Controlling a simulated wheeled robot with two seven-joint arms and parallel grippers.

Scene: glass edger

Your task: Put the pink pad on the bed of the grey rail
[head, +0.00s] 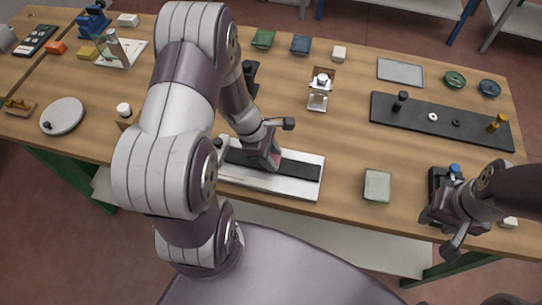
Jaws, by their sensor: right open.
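The grey rail (300,188) lies near the table's front edge, with a long black bed (300,169) along its top. My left gripper (267,162) points down over the middle of the rail, close to the bed. A bit of the pink pad (276,156) shows at its fingertips; the gripper seems shut on it. I cannot tell whether the pad touches the bed. My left arm hides part of the rail's left end. My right gripper (443,228) is open at the front right, by a black device with a blue knob (455,168).
A green-grey block (377,186) stands between the rail and my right gripper. A black plate with pegs (440,120) lies at the back right. A white and metal device (320,92) stands behind the rail. A round grey disc (62,116) lies at left.

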